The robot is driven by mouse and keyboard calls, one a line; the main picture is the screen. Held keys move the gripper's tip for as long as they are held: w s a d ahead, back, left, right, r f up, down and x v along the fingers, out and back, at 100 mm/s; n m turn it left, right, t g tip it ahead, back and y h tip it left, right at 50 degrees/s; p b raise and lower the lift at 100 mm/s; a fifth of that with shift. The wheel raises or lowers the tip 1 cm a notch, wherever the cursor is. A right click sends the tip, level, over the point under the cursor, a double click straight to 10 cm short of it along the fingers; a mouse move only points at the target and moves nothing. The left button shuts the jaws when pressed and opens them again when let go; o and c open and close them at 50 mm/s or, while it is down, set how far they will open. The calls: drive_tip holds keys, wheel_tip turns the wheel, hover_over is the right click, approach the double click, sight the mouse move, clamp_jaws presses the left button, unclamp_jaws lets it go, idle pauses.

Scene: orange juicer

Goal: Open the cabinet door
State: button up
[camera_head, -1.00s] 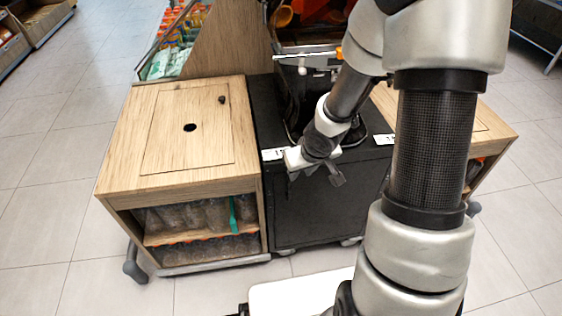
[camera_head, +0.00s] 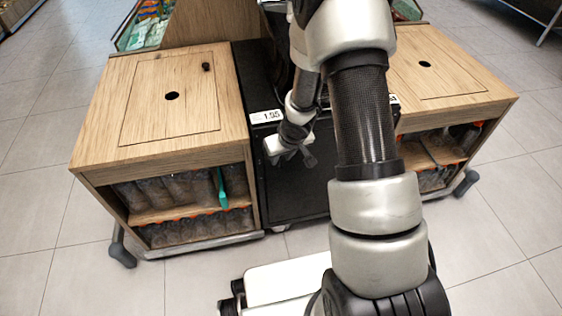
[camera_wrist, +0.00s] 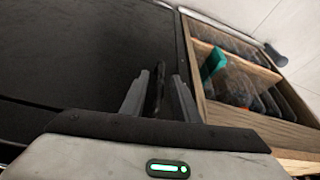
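The black cabinet (camera_head: 285,195) stands between two wooden units, its dark front door facing me and closed as far as I can see. In the wrist view, the dark door panel (camera_wrist: 75,50) fills the left side. My gripper's two grey fingers (camera_wrist: 160,98) are apart there. A thin dark upright piece, perhaps the handle, shows between them; I cannot tell whether they touch it.
A wooden unit with bottles (camera_head: 165,150) stands left of the cabinet, and its bottle shelf (camera_wrist: 245,75) shows in the wrist view. Another wooden unit (camera_head: 470,95) stands on the right. The tiled floor (camera_head: 150,290) in front is clear.

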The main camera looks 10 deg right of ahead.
drive_tip(key=shift+w+f, duration=0.15)
drive_tip(key=shift+f, duration=0.25)
clamp_jaws()
